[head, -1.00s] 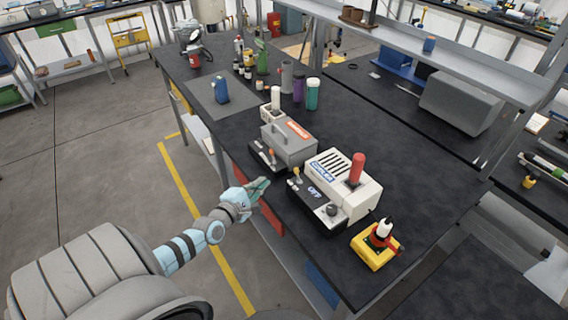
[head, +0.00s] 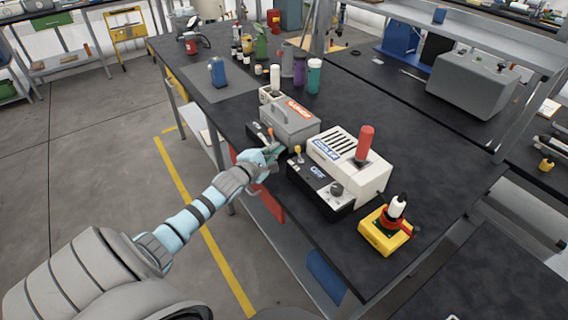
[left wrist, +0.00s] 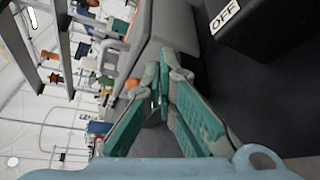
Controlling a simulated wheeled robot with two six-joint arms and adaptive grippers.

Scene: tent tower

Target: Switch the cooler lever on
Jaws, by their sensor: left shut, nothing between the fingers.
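The cooler (head: 372,180) is a white box with black vents, a blue label and a red cylinder on top. Its black front panel (head: 310,187) carries a sign reading OFF, also seen in the left wrist view (left wrist: 225,15). The cooler lever (head: 298,150) has a yellow-orange knob and stands near the panel's left end. My left gripper (head: 274,151) is shut and empty, just left of the lever, with a small gap seeming to lie between them. Its teal fingers show in the left wrist view (left wrist: 163,90). My right gripper is not in view.
A grey box (head: 290,125) with a red-orange label and its own front panel stands left of the cooler, close to my gripper. A yellow device (head: 377,238) stands to the right. Bottles and a blue can (head: 217,72) stand farther back.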

